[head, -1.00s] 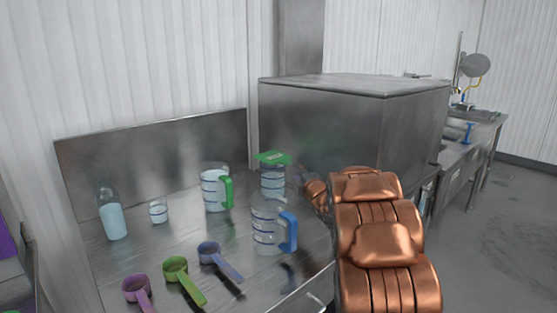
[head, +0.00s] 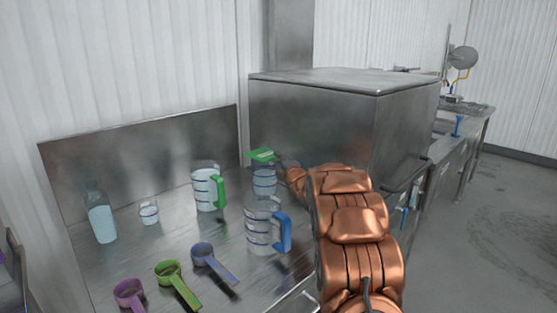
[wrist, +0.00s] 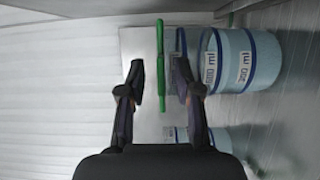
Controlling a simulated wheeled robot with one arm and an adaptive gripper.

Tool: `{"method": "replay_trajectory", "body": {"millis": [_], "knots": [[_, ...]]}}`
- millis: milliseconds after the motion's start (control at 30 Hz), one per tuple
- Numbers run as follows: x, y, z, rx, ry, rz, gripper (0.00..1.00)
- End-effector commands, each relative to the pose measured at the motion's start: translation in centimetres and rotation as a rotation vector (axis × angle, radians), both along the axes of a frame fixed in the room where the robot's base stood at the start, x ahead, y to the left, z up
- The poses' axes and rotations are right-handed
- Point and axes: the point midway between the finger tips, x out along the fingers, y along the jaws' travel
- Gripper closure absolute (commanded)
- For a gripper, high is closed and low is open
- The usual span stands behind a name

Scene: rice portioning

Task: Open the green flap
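The green flap (head: 262,155) is at the top of a clear container (head: 264,182) with blue bands, near the big steel box. In the wrist view the flap (wrist: 160,65) shows nearly edge-on as a thin green strip, with a small gap between it and the container's blue rim (wrist: 181,48). My gripper (wrist: 159,86) is open. Its fingers are either side of the flap's line, and neither visibly touches the flap. In the head view my copper-coloured arm reaches to the container's right side, and the fingertips are hard to make out.
A jug with a blue handle (head: 265,228) stands in front of the container. A jug with a green handle (head: 207,188), a small cup (head: 149,213) and a bottle (head: 101,217) stand left. Several scoops (head: 172,275) lie in front. A steel box (head: 320,115) stands behind my arm.

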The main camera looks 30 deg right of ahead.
Motion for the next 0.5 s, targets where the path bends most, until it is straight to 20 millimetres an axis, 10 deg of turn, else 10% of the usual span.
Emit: {"method": "replay_trajectory", "body": {"millis": [500], "knots": [[1.02, -0.20, -0.14, 0.001, 0.002, -0.001, 0.74]]}}
